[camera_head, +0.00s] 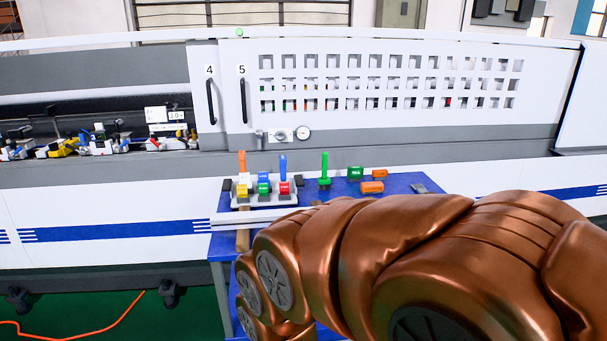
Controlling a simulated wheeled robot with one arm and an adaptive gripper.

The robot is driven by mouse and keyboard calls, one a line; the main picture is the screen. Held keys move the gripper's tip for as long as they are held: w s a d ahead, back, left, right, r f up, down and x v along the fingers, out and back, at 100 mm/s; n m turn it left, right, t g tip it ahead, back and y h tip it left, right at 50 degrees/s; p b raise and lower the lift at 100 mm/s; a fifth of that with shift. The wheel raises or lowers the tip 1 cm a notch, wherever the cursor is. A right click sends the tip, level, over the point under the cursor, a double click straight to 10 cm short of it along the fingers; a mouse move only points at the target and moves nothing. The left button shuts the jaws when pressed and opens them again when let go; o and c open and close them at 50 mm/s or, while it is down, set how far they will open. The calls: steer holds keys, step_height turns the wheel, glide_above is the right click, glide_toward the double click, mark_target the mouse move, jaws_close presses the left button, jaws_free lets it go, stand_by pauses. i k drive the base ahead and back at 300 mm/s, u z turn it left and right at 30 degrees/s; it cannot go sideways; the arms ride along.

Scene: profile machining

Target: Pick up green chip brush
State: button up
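A green brush-like tool (324,168) stands upright on the blue table (402,183), to the right of a grey holder with coloured items. It has a tall thin green upper part and a wider base. At this size I cannot make out its bristles. My copper-coloured arm fills the lower right of the view and covers the front part of the table. My gripper is out of view, so whether it is open or shut does not show.
The grey holder (238,202) carries an orange, a blue and several small coloured items. Green (355,172) and orange (372,187) pieces lie right of the green tool. A white machine with a perforated panel (390,118) stands behind. An orange cable (120,322) lies on the floor.

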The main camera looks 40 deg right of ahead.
mark_target(324, 181)
steer(key=u, duration=0.15)
steer(key=i, duration=0.9)
steer(key=z, duration=0.5)
